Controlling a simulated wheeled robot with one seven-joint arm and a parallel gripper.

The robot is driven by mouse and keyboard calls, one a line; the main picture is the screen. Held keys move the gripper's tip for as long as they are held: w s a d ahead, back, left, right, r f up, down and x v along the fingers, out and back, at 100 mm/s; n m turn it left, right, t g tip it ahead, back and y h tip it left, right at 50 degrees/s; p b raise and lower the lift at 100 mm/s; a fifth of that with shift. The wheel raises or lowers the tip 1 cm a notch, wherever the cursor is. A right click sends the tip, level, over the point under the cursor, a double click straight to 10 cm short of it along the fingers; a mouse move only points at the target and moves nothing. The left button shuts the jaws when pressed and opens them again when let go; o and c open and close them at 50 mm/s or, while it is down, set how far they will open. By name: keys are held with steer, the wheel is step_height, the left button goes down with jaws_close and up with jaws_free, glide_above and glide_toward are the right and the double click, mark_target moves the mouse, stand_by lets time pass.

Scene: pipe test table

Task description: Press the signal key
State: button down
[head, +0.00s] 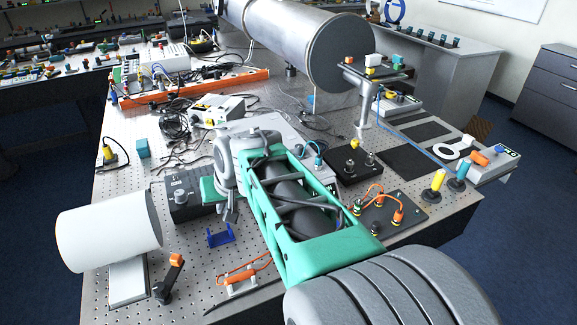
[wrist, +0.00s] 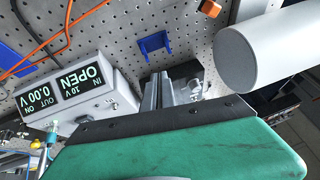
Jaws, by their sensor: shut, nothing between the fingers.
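No part is clearly labelled as the signal key. A black box with a grey round knob (head: 180,196) stands left of my gripper in the head view and may be it, but I cannot tell. In the wrist view, dark and metal parts lie just beyond and right of my gripper (wrist: 158,80), partly hidden by it. My gripper (head: 230,217) is shut and empty, pointing down above the table beside the box. Whether it touches anything is unclear.
A blue bracket (head: 220,236) lies in front of my gripper. A large white cylinder (head: 108,230) on a stand and an orange-topped lever (head: 170,277) are at the left. Orange cables (wrist: 50,40) cross the perforated table (head: 195,262). Some bare table shows around the bracket.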

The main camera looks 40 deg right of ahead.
steer(key=w+d+r+m+t+p, duration=0.1)
steer(key=d+m, duration=0.1)
steer(key=d, duration=0.6)
steer(key=w+d+r+m+t+h+p, duration=0.1)
steer(key=w+d+r+m, duration=0.1)
steer(key=d, duration=0.7)
steer(key=w+d+r+m+t+p, duration=0.1)
steer(key=w+d+r+m, duration=0.1)
steer(key=d, duration=0.7)
steer(key=shift+r+m+h+p, duration=0.25)
steer(key=shift+m+h+p, duration=0.15)
steer(key=shift+m, duration=0.1)
steer(key=shift+d+f, duration=0.1)
step_height(320, 180, down, 9)
steer(key=b, duration=0.5)
steer(key=shift+r+b, duration=0.2)
steer(key=shift+b, duration=0.2)
steer(key=shift+f, duration=0.1)
steer(key=shift+f+b, duration=0.3)
steer(key=shift+b, duration=0.05)
